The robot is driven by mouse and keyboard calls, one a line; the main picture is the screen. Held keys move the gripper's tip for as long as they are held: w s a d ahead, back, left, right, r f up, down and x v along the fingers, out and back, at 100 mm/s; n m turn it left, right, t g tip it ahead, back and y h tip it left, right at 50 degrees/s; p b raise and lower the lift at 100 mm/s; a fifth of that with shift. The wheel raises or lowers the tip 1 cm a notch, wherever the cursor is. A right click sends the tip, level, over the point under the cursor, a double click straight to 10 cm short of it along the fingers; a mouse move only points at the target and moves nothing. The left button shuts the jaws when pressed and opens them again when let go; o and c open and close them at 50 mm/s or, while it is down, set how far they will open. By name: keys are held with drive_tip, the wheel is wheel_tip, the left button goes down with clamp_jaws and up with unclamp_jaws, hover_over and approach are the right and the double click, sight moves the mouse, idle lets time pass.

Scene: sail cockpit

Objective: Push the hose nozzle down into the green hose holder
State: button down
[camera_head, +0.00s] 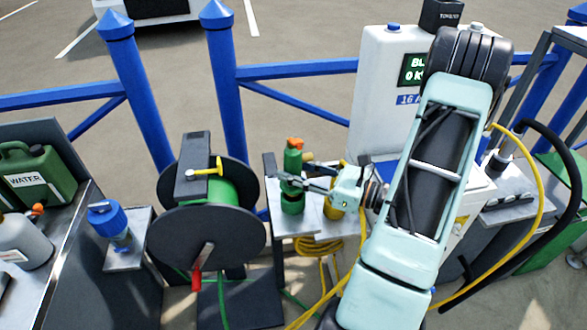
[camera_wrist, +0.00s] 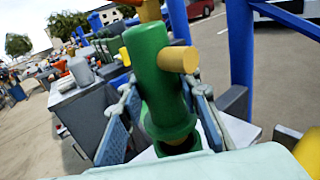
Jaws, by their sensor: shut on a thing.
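The hose nozzle (camera_head: 293,161) is green with an orange tip and stands roughly upright near the middle of the head view. In the wrist view the green nozzle (camera_wrist: 150,60) fills the middle, with a tan stub on its side. My gripper (camera_head: 292,184) reaches in from the right and is shut on the nozzle, one finger on each side in the wrist view (camera_wrist: 165,105). The green hose holder (camera_head: 293,206) is a short round cup on a grey metal plate, directly below the nozzle.
A hose reel (camera_head: 207,236) with green hose stands just left of the holder. A yellow cylinder (camera_head: 336,205) is close on its right. A white charging post (camera_head: 383,85) and blue railings (camera_head: 295,69) stand behind. A blue-capped item (camera_head: 112,220) is farther left.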

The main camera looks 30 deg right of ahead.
drive_tip(key=shift+f+b, duration=0.65)
drive_tip(key=shift+f, duration=0.55)
drive_tip(key=shift+f+b, duration=0.45)
drive_tip(key=shift+f, duration=0.2)
idle(0.5)
drive_tip(key=c, duration=1.7)
unclamp_jaws()
drive_tip(key=shift+s, duration=0.1)
drive_tip(key=v, duration=1.1)
drive_tip(key=shift+r, duration=0.1)
